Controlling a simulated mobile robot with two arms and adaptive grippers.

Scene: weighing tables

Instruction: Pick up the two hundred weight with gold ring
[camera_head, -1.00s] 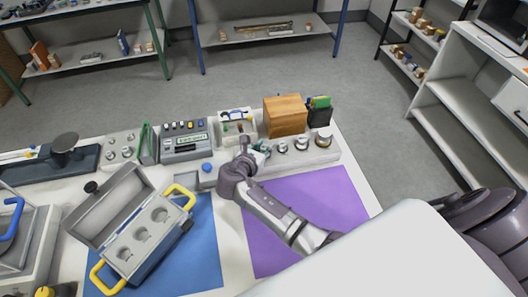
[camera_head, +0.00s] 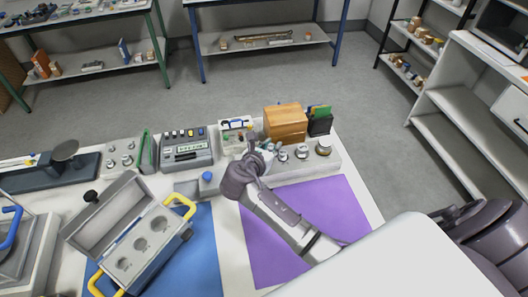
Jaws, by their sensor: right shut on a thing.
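My right gripper (camera_head: 251,140) is above the back of the table, at the left end of a white weight rack (camera_head: 333,160). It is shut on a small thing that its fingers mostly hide. A small yellowish spot shows at the fingertips, so this looks like the weight with the gold ring, but I cannot read a marking. Several silver weights stand on the rack to the right of the gripper, among them one nearby (camera_head: 282,155), a middle one (camera_head: 302,151) and a larger one (camera_head: 323,147). My left gripper is not in view.
A wooden box (camera_head: 285,122) stands behind the rack. An open case (camera_head: 125,240) with three round recesses and yellow handles sits on a blue mat (camera_head: 200,265). A grey digital device (camera_head: 186,148) stands left of the gripper.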

